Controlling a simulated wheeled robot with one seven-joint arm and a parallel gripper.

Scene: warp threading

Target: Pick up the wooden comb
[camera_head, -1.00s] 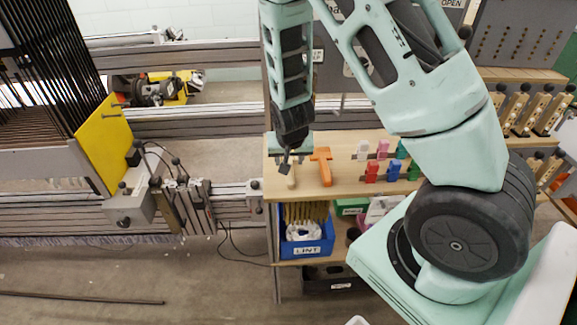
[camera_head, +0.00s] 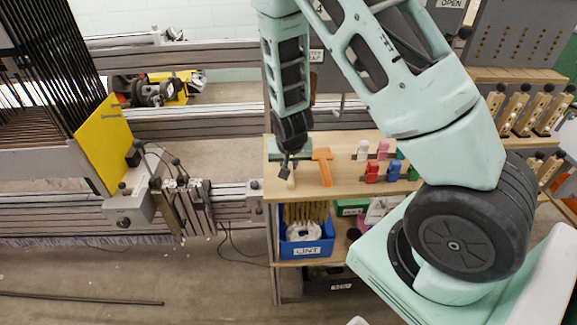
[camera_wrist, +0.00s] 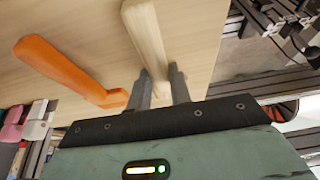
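The pale wooden comb (camera_head: 291,180) lies near the left end of the wooden bench top, mostly hidden behind my gripper in the head view. In the wrist view its long pale handle (camera_wrist: 143,32) runs down toward the gap between my fingers. My gripper (camera_wrist: 160,72) is open, pointing down, with one finger on each side of the handle's line. Space shows beside the handle, and I cannot tell whether either finger touches it. In the head view my gripper (camera_head: 285,169) is right over the comb. The comb's far end is hidden.
An orange-handled tool (camera_head: 324,167) lies close to the right of the comb. Several coloured clips (camera_head: 371,172) stand farther right on the bench top (camera_head: 345,188). A blue LINT bin (camera_head: 307,248) sits on the shelf below. The loom's metal rails (camera_head: 225,127) run behind.

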